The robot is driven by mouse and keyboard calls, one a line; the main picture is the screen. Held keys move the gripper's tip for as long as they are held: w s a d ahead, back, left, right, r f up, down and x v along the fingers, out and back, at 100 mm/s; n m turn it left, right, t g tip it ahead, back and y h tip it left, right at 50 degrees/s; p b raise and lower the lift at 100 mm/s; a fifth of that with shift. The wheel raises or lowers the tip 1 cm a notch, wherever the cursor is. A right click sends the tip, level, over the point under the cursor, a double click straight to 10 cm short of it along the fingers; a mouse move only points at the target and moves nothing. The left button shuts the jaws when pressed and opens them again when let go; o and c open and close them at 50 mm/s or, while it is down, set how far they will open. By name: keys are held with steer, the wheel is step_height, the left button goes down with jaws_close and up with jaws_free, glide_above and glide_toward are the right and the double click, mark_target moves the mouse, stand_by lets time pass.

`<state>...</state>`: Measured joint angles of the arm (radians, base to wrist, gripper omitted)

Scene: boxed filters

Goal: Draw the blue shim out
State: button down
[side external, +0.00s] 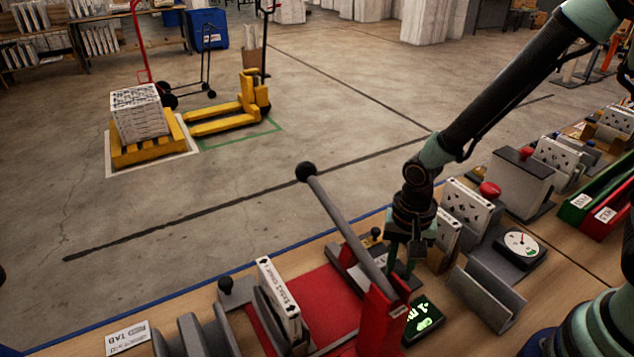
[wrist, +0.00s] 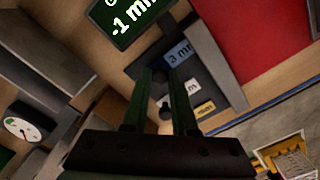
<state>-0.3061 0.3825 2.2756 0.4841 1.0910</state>
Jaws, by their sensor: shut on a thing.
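The blue shim (wrist: 178,53), marked "3 mm", lies in a dark holder (wrist: 232,92) in the wrist view. A white shim (wrist: 193,87) and a yellow shim (wrist: 205,108) lie beside it in a row. My gripper (wrist: 163,74) is shut with its fingertips at the blue shim's end, apparently on its knob, which the fingers mostly hide. A dark knob shows between the fingers, nearer the palm. In the side view my gripper (side external: 401,270) points down behind the red lever press (side external: 382,318). The blue shim is hidden there.
The press's long lever (side external: 342,230) rises close beside my gripper. A display reading "-1 mm" (wrist: 132,18) lies near the holder. A boxed filter (side external: 279,297) stands on the red plate (side external: 325,290). A grey trough (side external: 488,298) and a dial gauge (side external: 519,243) are to the right.

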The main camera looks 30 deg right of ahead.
steer(key=shift+d, duration=2)
steer(key=c, duration=0.7)
jaws_free()
steer(key=shift+a+r, duration=0.1)
steer(key=shift+r, duration=0.5)
step_height(320, 180, up, 11)
